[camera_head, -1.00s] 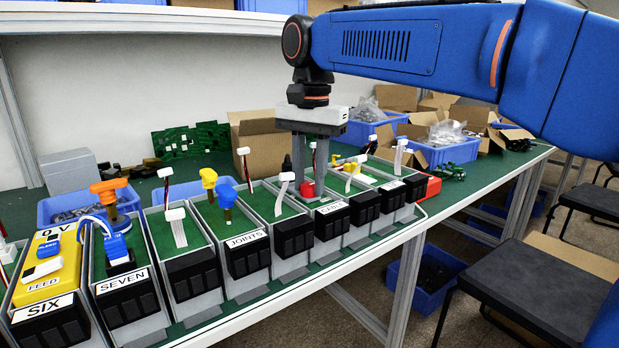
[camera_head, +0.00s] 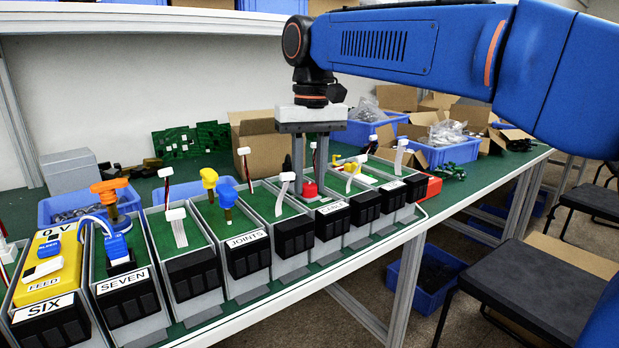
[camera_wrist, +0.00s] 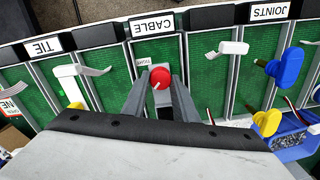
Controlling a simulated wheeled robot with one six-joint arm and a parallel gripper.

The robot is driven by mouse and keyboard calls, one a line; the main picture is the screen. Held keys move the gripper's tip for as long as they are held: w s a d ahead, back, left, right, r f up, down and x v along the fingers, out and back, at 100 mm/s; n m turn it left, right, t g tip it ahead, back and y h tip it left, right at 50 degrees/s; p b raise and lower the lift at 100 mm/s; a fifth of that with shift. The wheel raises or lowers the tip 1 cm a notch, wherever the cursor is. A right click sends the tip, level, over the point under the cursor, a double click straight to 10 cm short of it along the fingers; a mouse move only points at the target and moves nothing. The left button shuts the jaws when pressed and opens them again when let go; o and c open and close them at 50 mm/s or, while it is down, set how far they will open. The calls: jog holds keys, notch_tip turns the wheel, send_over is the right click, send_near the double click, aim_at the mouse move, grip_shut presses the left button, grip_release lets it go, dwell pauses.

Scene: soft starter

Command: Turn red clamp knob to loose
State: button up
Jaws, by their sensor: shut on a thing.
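The red clamp knob (camera_wrist: 160,76) stands in the green bay labelled CABLE (camera_wrist: 153,23). It has a small white mark on its lower left side in the wrist view. A small tag (camera_wrist: 144,62) beside it appears to read TIGHT. My gripper (camera_wrist: 160,82) points down with its two grey fingers on either side of the knob, shut on it. In the head view the knob (camera_head: 309,190) shows low between the fingers of my gripper (camera_head: 308,188).
White connectors on upright leads stand close on both sides, including one (camera_head: 287,177) just left of my fingers. A cardboard box (camera_head: 258,145) stands behind.

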aim_at(310, 184)
jog(key=n, duration=0.4)
jog(key=shift+n, duration=2.3)
jog(key=o, duration=1.1)
jog(key=shift+c, duration=0.2)
notch_tip(310, 184, up, 12)
jog(key=shift+w, duration=0.15)
